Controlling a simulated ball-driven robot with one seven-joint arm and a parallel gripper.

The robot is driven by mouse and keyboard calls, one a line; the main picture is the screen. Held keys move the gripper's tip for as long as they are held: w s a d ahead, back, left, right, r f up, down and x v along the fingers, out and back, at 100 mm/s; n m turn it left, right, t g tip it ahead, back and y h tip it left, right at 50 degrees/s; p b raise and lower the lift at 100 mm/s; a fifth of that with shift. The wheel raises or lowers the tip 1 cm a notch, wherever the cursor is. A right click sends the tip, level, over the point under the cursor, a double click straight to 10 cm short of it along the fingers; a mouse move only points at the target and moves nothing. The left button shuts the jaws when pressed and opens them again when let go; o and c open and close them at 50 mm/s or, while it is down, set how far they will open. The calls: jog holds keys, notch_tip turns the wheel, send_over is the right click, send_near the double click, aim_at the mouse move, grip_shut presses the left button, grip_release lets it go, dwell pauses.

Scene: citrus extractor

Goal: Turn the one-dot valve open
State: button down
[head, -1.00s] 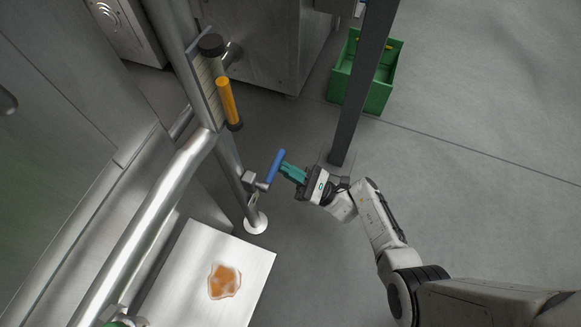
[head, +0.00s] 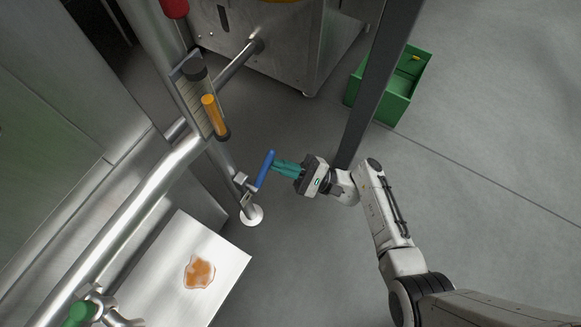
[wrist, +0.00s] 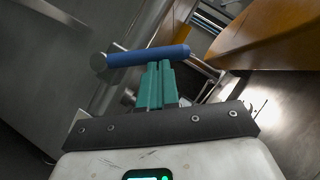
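A blue lever handle (head: 265,169) sits on a small metal valve fitting (head: 243,183) low on a thin upright pipe. No dot marks can be made out on it. My gripper (head: 275,166) has green fingers and is at the right side of this handle, its tips touching or almost touching it. In the wrist view the blue handle (wrist: 148,56) runs crosswise at the tips of the fingers (wrist: 159,64). The fingers are together side by side, with the handle not between them.
A green knob (head: 78,313) is at lower left. A dark post (head: 377,85) stands behind my wrist. A green crate (head: 398,103) is beyond. A metal plate (head: 225,262) carries an orange spill.

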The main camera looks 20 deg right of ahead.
jog(key=s+a+r+n+g+h+p, duration=0.2)
jog(key=r+n+g+p, duration=0.3)
jog(key=n+p, duration=0.3)
jog(key=shift+s+a+r+n+g+h+p, duration=0.35)
jog(key=shift+a+n, duration=0.5)
jog(key=shift+n, duration=0.85)
jog(key=shift+f, duration=0.2)
jog(key=shift+w, duration=0.1)
